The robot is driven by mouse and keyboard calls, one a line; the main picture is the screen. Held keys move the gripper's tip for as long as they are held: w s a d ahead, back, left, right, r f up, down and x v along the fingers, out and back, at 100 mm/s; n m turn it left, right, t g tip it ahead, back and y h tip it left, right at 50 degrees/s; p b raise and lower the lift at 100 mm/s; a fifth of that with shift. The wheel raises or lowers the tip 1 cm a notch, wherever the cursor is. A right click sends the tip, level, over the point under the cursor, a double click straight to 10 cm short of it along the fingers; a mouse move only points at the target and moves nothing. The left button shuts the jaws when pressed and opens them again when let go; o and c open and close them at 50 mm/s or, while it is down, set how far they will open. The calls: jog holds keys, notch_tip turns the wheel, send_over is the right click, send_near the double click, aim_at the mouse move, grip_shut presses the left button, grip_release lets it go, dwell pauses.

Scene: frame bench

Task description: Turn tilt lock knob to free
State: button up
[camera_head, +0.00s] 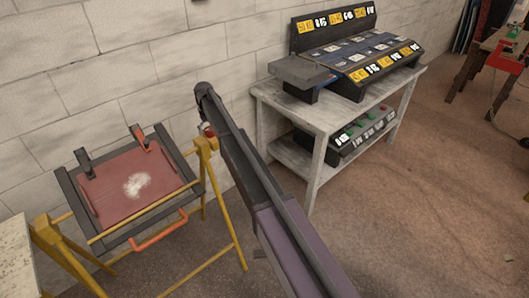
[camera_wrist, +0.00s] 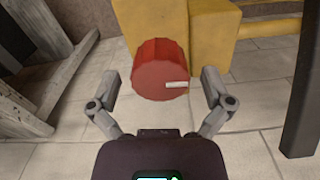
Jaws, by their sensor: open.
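The tilt lock knob (camera_wrist: 158,70) is a red, many-sided knob with a white mark on its face, set against a yellow post (camera_wrist: 213,45) in the wrist view. The mark points to the right. In the head view a small red part of the knob (camera_head: 209,130) shows beside the yellow frame, partly hidden by my arm. My gripper (camera_wrist: 164,83) is open, with one finger left and one finger right of the knob. I see no clear contact between the fingers and the knob.
A tilted dark frame with a red panel (camera_head: 115,197) rests on yellow trestle legs, with an orange handle (camera_head: 160,232) at its front. A grey table (camera_head: 300,115) with a board of labelled items stands right of my arm. A tiled wall is behind.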

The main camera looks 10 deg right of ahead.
aim_at(210, 128)
jog(key=m, duration=1.1)
jog(key=shift+m, duration=0.4)
notch_tip(210, 128, up, 14)
jog(key=p, duration=1.4)
jog(key=s+d+f+n+b, duration=0.2)
jog(key=s+d+f+b, duration=0.1)
jog(key=s+d, duration=0.7)
jog(key=s+d+f+n+b, duration=0.2)
jog(key=s+d+f+b, duration=0.2)
jog(key=s+d, duration=0.6)
jog(key=s, duration=0.5)
jog(key=shift+d, duration=0.1)
jog(key=s+d+n, duration=0.1)
jog(key=s+d, duration=0.2)
jog(key=s, duration=0.5)
jog(key=s+d+n, duration=0.1)
jog(key=s+d, duration=0.3)
jog(key=s, duration=0.4)
jog(key=shift+s+d, duration=0.2)
jog(key=shift+s, duration=0.1)
